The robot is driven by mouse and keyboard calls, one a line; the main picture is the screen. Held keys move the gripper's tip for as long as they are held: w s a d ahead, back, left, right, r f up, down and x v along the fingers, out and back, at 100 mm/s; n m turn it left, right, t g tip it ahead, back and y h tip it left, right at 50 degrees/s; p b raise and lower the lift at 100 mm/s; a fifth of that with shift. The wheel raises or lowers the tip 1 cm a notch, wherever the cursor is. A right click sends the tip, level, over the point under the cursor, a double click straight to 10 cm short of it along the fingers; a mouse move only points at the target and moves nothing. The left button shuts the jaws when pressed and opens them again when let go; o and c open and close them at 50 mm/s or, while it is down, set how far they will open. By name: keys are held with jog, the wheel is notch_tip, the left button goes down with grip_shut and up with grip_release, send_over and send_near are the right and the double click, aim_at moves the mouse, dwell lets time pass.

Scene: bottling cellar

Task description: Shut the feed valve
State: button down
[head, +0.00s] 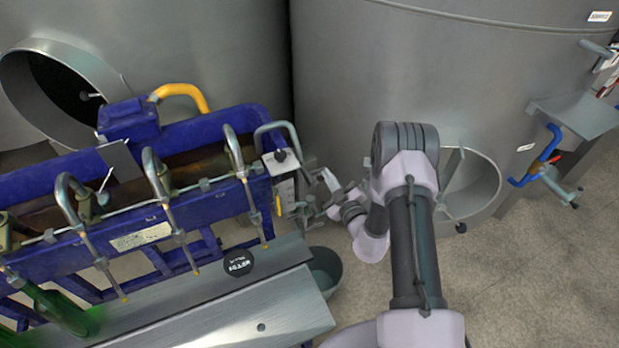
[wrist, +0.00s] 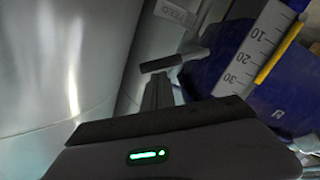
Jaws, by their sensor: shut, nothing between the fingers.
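The feed valve shows in the wrist view as a dark bar-shaped handle (wrist: 175,62), below a grey plate marked FEED (wrist: 174,12). My gripper (wrist: 158,82) is shut and empty, its fingertips pointing at the handle and very close to it. Whether they touch it I cannot tell. In the head view my gripper (head: 307,211) is small, beside the end of the blue filling machine. The valve handle there is hard to make out among the fittings and my wrist.
The blue filler frame (head: 235,205) with several spouts stands on the left. A scale with a yellow pointer (wrist: 268,65) is close at the right in the wrist view. Large steel tanks (head: 350,60) stand behind. A grey bucket (head: 325,267) is on the floor.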

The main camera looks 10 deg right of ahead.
jog(key=shift+w+d+f+m+b, duration=0.15)
jog(key=shift+d+f+m, duration=0.25)
jog(key=shift+f+m, duration=0.25)
jog(key=shift+d+f+m+b, duration=0.15)
jog(key=shift+d+f+m, duration=0.3)
jog(key=shift+m, duration=0.3)
jog(key=shift+w+d+f+m+b, duration=0.15)
jog(key=shift+d+f+m, duration=0.2)
jog(key=shift+f+m, duration=0.35)
jog(key=shift+s, duration=0.1)
notch_tip(320, 180, up, 5)
jog(key=p, duration=0.4)
jog(key=s+d, duration=0.2)
jog(key=s, duration=0.8)
jog(key=shift+s+f, duration=0.25)
jog(key=shift+d, duration=0.1)
